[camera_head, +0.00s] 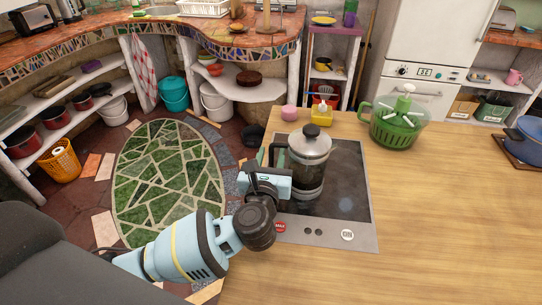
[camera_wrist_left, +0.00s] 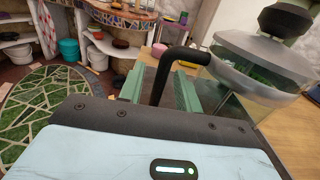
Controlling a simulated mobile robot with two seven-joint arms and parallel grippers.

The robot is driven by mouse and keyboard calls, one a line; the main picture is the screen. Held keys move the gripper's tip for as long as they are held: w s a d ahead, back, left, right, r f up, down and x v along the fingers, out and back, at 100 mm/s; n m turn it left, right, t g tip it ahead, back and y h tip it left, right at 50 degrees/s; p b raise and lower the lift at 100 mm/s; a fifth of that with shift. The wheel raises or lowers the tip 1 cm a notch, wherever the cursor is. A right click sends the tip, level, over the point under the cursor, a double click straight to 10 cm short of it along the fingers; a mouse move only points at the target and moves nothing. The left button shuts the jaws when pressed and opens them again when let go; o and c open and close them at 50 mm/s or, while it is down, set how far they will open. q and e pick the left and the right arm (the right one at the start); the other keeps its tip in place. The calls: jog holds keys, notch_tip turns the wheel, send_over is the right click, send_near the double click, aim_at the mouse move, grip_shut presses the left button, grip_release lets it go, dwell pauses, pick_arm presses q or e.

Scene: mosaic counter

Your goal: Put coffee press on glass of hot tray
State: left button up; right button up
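The coffee press (camera_head: 308,158), a clear glass jug with a grey lid and black knob, stands upright over the dark glass of the hot tray (camera_head: 346,190). Whether its base touches the glass is hard to tell. My left gripper (camera_head: 272,166) is at the press's black handle, on its left side. In the left wrist view the handle (camera_wrist_left: 172,62) passes between the two green fingers (camera_wrist_left: 158,85), which are apart with gaps beside it. The press's lid and glass (camera_wrist_left: 262,62) are to the right there. My right gripper is not in view.
A green salad spinner (camera_head: 395,125) stands behind and right of the hot tray. A pink jar (camera_head: 289,113) and yellow sponge holder (camera_head: 322,115) are at the counter's back edge. A blue pot (camera_head: 525,140) is far right. The wooden counter (camera_head: 450,220) is clear at right and front.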

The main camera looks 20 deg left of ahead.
pick_arm(q)
jog(key=shift+r, duration=0.1)
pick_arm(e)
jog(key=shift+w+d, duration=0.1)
pick_arm(q)
jog(key=shift+r, duration=0.15)
jog(key=b+v, duration=0.1)
jog(key=v, duration=1)
jog(key=shift+s, duration=0.45)
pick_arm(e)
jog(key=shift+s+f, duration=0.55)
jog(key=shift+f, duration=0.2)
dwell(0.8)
